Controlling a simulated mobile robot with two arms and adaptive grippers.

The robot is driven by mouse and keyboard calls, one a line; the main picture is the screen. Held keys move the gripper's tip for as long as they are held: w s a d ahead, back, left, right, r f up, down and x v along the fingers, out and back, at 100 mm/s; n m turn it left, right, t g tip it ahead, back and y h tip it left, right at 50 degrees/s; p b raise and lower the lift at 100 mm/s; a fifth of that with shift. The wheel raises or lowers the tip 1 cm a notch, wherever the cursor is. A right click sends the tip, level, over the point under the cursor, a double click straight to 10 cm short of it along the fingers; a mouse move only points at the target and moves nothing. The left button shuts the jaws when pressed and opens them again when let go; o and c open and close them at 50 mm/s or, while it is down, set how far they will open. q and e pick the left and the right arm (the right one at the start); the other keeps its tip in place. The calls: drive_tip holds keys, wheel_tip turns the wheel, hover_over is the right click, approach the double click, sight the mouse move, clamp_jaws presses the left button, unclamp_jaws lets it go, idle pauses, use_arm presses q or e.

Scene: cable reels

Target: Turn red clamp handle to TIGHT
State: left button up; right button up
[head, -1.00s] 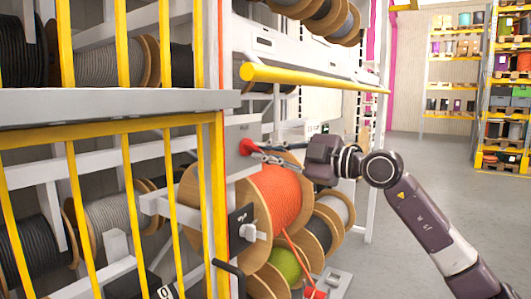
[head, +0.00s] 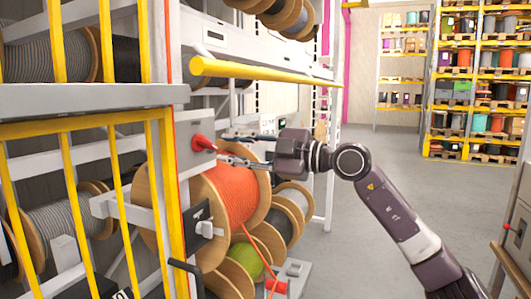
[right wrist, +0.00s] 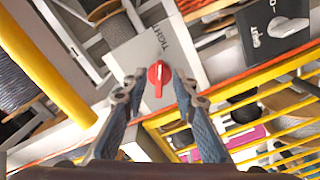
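The red clamp handle (head: 203,143) sits on a light grey plate (head: 190,128) on the rack, above the orange cable reel (head: 236,192). In the right wrist view the handle (right wrist: 158,77) has a pale line, and its longer end points down the picture. Depth and contact cannot be told. My left gripper is not in view.
A yellow bar (head: 262,75) runs above the handle. Yellow rack posts stand left of it. A black plate with a white knob (head: 206,229) is below; it also shows in the right wrist view (right wrist: 288,27). The grey floor (head: 400,190) to the right is open.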

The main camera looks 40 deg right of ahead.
drive_tip(key=v, duration=0.8)
drive_tip(key=shift+s, duration=0.15)
idle(0.5)
